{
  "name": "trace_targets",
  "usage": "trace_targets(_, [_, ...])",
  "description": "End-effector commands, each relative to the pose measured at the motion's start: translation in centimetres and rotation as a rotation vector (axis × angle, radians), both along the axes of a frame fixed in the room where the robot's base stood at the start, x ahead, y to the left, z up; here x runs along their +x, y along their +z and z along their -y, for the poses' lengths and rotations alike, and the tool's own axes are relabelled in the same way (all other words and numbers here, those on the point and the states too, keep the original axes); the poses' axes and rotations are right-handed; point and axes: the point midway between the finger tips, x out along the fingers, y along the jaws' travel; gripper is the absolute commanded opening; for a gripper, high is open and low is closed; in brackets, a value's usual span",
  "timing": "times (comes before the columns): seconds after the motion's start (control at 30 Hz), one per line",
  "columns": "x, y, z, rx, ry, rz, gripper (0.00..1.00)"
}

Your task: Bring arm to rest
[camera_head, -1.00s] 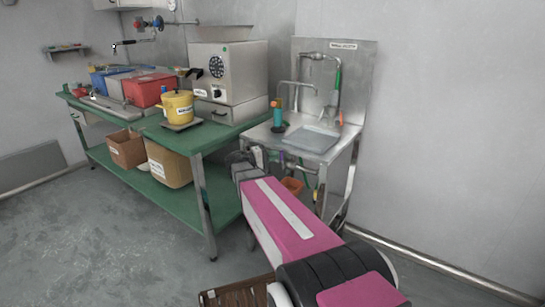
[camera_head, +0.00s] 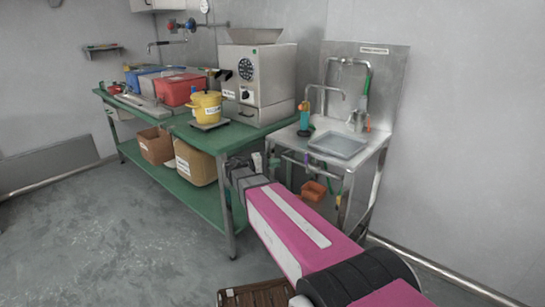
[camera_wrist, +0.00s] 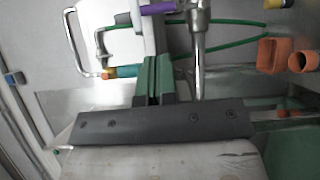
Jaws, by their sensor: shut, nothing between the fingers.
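My arm, pink with a white stripe, stretches forward in the head view. My gripper (camera_head: 244,167) is at its far end, low in front of the gap between the green bench and the steel sink. The wrist view shows the two fingers of my gripper (camera_wrist: 153,76) closed together with nothing between them. They point towards pipes and hoses under the sink. The fingertips look small and partly hidden in the head view.
Floor (camera_head: 90,240) at left is clear.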

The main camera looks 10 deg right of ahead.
Motion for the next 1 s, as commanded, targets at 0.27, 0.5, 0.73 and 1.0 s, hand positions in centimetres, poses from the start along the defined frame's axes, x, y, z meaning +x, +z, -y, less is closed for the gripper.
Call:
trace_targets(0.27, [-3.3,-5.0,2.2,0.263,-0.014,-0.081,0.00])
trace_targets(0.5, [-8.3,-11.9,2.7,0.683,-0.028,-0.144,0.00])
trace_targets(0.73, [-13.0,-16.9,0.5,1.109,-0.041,-0.128,0.00])
trace_targets(1.0, [-16.1,-19.0,-3.2,1.490,-0.059,-0.034,0.00])
